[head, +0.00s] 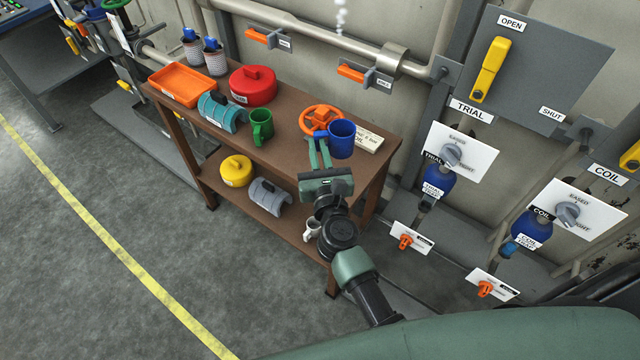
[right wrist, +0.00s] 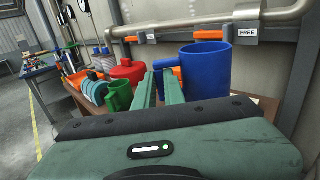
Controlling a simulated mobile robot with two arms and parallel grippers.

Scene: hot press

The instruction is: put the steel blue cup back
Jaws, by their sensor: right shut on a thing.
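The blue cup (head: 341,138) is upright at the right end of the brown bench's top. It also shows large in the right wrist view (right wrist: 206,72). My right gripper (head: 319,152) is shut on the cup's handle side, with its green fingers (right wrist: 160,85) just left of the cup's body. The handle is mostly hidden by the fingers. I cannot tell whether the cup's base touches the bench top. A pale label card (head: 370,141) lies just right of the cup, partly covered by it. My left gripper is not in view.
The bench top (head: 287,135) also holds an orange valve wheel (head: 318,117) close behind the cup, a green mug (head: 261,127), a red pot (head: 252,88), a teal half-shell (head: 221,113) and an orange tray (head: 181,84). The lower shelf holds a yellow pot (head: 236,171).

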